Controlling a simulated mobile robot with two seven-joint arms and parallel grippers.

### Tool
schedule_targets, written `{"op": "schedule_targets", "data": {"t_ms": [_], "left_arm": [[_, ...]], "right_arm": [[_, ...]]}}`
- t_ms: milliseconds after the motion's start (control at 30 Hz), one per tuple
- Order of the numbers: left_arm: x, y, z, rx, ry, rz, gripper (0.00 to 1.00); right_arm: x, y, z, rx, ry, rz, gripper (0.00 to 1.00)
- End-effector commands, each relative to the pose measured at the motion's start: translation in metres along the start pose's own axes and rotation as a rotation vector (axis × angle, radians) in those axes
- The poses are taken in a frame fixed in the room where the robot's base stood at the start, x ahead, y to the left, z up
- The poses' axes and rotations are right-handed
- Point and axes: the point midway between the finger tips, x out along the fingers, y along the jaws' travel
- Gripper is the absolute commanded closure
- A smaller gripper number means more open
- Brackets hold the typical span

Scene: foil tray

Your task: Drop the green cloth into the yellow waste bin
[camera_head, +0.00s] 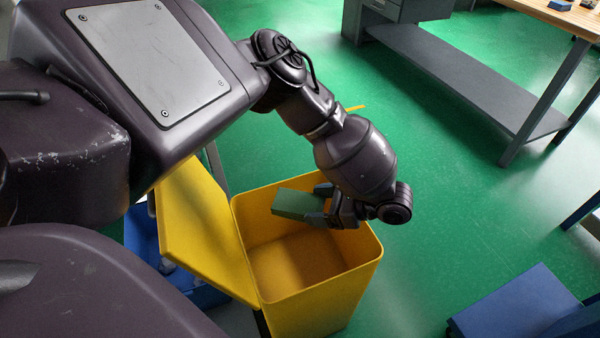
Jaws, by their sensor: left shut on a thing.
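The green cloth (297,204) looks like a folded, block-shaped piece. My left gripper (322,207) is shut on its right end and holds it over the open mouth of the yellow waste bin (325,300). The bin's lid (205,228) is swung open to the left. My right gripper is not in view.
A blue container (142,235) stands left of the bin, partly hidden by the lid. A blue-topped low item (525,305) is at the lower right. A workbench (460,85) with a grey shelf stands at the upper right. Green floor (440,220) is clear right of the bin.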

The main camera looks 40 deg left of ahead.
Motion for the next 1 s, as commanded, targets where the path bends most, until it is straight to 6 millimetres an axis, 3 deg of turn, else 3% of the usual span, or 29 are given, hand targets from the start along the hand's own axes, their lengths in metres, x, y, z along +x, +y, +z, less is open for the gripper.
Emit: {"op": "schedule_targets", "data": {"t_ms": [33,200,567,1000], "left_arm": [[0.0,0.0,0.001,-0.001,0.0,0.0,0.27],[0.0,0.0,0.0,0.0,0.0,0.0,0.01],[-0.007,0.0,0.0,0.0,0.001,-0.002,0.0],[-0.081,0.0,0.003,-0.004,0.001,-0.005,0.0]], "right_arm": [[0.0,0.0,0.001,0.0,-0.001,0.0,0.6],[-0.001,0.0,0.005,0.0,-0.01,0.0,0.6],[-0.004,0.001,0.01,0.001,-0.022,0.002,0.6],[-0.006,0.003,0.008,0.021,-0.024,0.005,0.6]]}}
